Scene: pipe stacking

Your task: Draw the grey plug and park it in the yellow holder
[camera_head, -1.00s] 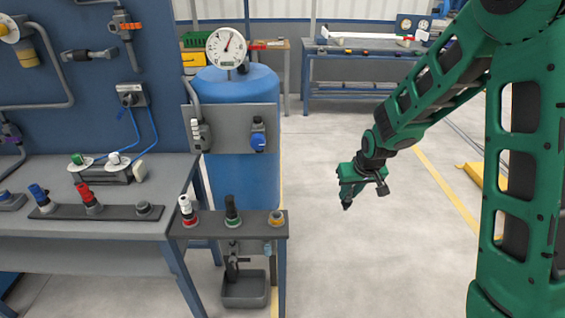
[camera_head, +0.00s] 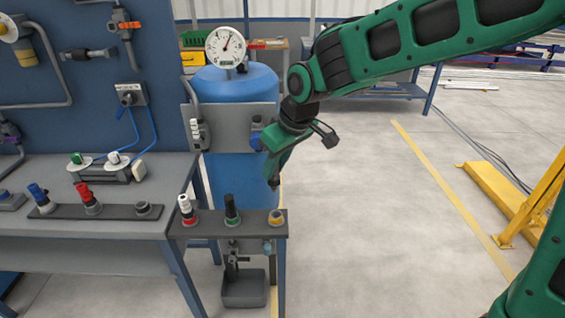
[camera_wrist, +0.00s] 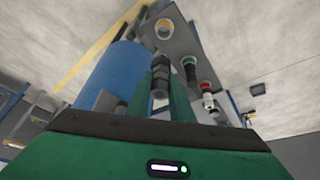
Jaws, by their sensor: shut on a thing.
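My gripper (camera_head: 273,172) hangs in front of the blue tank, above and slightly left of the yellow holder. It is shut on a dark grey plug, which shows between the fingers in the wrist view (camera_wrist: 160,68) and as a small dark tip in the head view (camera_head: 274,184). The yellow-ringed holder (camera_head: 276,217) is at the right end of the small grey stand (camera_head: 258,230) and holds no plug. In the wrist view the holder (camera_wrist: 165,28) lies beyond the plug, apart from it.

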